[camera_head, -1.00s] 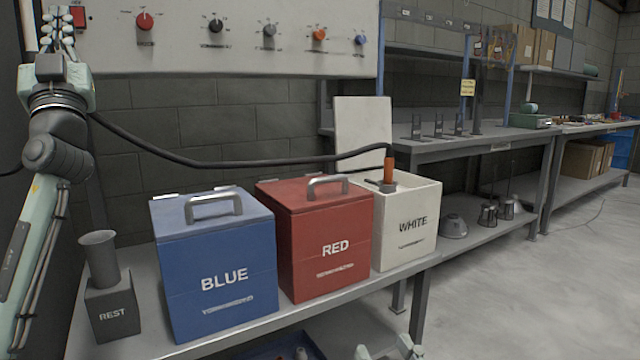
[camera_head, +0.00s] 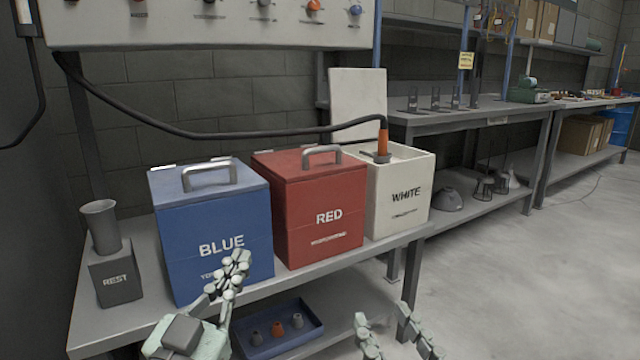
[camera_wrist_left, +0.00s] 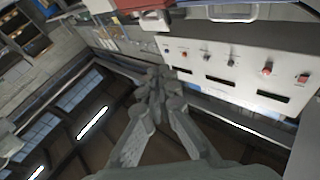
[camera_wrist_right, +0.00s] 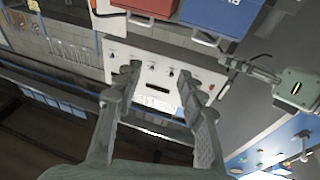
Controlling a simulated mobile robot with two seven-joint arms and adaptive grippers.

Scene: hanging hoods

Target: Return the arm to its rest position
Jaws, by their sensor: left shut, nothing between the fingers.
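My left gripper (camera_head: 236,268) is at the bottom of the head view, in front of the blue box (camera_head: 212,228). Its fingers are together with nothing between them; they also meet in the left wrist view (camera_wrist_left: 157,88). My right gripper (camera_head: 402,338) is at the bottom edge of the head view, right of the tray. Its two fingers stand well apart and are empty, as the right wrist view (camera_wrist_right: 165,85) also shows. Most of both arms is out of view.
A red box (camera_head: 312,215) and an open white box (camera_head: 402,195) stand beside the blue one. An orange-handled tool (camera_head: 382,143) on a black cable sits in the white box. A REST holder (camera_head: 115,278) is at left. A blue tray (camera_head: 280,340) lies below.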

